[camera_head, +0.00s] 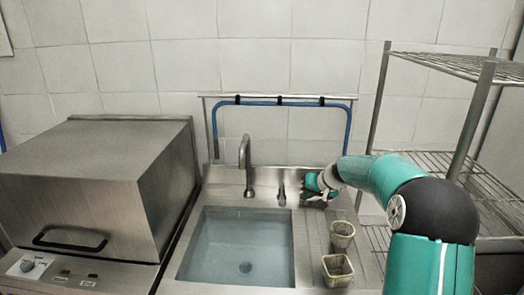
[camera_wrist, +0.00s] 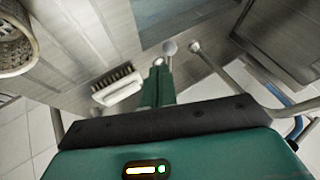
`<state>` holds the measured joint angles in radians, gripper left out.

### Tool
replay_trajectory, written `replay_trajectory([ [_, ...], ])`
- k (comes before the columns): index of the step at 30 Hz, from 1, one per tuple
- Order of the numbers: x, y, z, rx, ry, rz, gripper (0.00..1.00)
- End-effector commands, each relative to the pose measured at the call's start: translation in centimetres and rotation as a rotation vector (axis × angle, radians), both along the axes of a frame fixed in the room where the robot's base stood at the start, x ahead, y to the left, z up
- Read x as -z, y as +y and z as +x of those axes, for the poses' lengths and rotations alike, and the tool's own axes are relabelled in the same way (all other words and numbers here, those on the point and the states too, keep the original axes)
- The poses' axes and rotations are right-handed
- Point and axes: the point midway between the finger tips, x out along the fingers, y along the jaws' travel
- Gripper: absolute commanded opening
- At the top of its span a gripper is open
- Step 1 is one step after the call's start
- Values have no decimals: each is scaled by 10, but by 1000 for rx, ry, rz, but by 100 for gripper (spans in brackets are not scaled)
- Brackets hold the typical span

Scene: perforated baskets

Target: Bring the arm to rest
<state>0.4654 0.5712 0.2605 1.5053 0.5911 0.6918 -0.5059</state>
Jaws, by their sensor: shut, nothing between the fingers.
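My gripper (camera_head: 314,186) is at the end of my green and black arm, low over the counter behind the sink's right side, close to the faucet parts. In the wrist view its green fingers (camera_wrist: 158,66) are together, with nothing between them. A brush (camera_wrist: 118,87) with dark bristles and a pale body lies just left of the fingers, apart from them in that view. My arm reaches in from the right in the head view and is bent at the black joint.
Two perforated baskets, one farther back (camera_head: 342,230) and one nearer (camera_head: 338,265), stand right of the sink (camera_head: 240,212). A tall faucet (camera_head: 246,165) stands behind it. A metal rack (camera_head: 470,118) is at right, and a steel machine (camera_head: 100,185) at left.

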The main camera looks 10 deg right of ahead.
Motion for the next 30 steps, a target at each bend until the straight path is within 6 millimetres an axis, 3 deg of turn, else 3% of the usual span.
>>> replay_trajectory([
  [5,-36,31,-34,-40,15,-65,0],
  [15,-101,80,-153,-88,60,-230,0],
  [24,-127,98,-269,-84,72,-342,0],
  [30,-125,101,-343,-69,70,-398,0],
])
